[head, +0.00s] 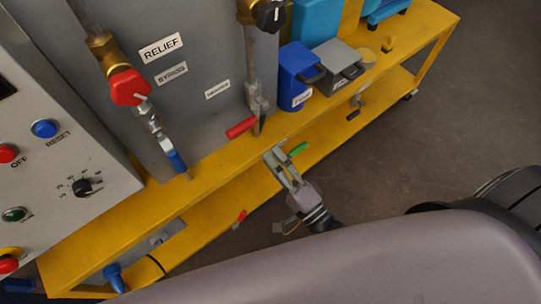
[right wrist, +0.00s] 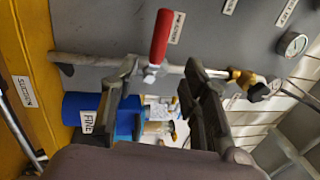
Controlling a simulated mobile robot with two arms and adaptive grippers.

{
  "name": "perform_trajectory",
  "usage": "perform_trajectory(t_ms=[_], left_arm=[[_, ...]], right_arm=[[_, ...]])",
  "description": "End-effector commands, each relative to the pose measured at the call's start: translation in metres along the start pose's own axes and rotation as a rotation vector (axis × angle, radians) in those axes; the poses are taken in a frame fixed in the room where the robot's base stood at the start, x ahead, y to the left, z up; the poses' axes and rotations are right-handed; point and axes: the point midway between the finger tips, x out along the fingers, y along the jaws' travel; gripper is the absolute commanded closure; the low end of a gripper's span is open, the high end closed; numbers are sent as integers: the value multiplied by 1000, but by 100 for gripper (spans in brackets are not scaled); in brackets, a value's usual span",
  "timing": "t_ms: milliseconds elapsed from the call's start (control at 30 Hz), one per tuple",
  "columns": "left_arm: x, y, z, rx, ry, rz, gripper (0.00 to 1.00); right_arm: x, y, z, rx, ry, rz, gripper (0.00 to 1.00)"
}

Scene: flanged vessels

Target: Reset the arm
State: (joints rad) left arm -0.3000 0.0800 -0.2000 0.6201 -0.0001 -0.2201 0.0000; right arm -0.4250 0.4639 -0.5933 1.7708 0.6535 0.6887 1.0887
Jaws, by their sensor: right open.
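My right gripper (head: 274,156) reaches up to the front edge of the yellow bench in the head view, with its two fingers apart and nothing between them. In the right wrist view the open fingers of my right gripper (right wrist: 162,78) frame a valve with a red lever (right wrist: 160,36). The same red lever (head: 241,127) shows in the head view on a grey pipe, up and left of the fingertips and apart from them. A green lever (head: 298,149) is close to the right of the fingers. My left gripper is not in view.
The yellow bench (head: 222,150) runs diagonally, with a lower shelf. On it are a blue box (head: 297,75) and a grey box (head: 338,64). Grey floor (head: 450,110) is clear at right.

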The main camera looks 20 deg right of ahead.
Motion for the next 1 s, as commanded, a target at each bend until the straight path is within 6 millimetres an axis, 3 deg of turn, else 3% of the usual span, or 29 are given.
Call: perform_trajectory(t_ms=[367, 467, 567, 667, 767, 867, 1000], left_arm=[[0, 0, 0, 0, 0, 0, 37], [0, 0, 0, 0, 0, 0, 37], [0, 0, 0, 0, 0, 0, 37], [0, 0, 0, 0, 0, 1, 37], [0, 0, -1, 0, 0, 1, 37], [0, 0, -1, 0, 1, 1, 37], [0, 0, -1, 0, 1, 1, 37]], right_arm=[[0, 0, 0, 0, 0, 0, 59], [0, 10, -1, -31, -3, 23, 59], [-5, 45, -7, -150, -18, 106, 59], [-20, 106, -17, -345, -58, 257, 59], [-50, 176, -30, -560, -131, 449, 59], [-92, 239, -43, -743, -232, 643, 59], [-170, 313, -53, -939, -428, 910, 59]])
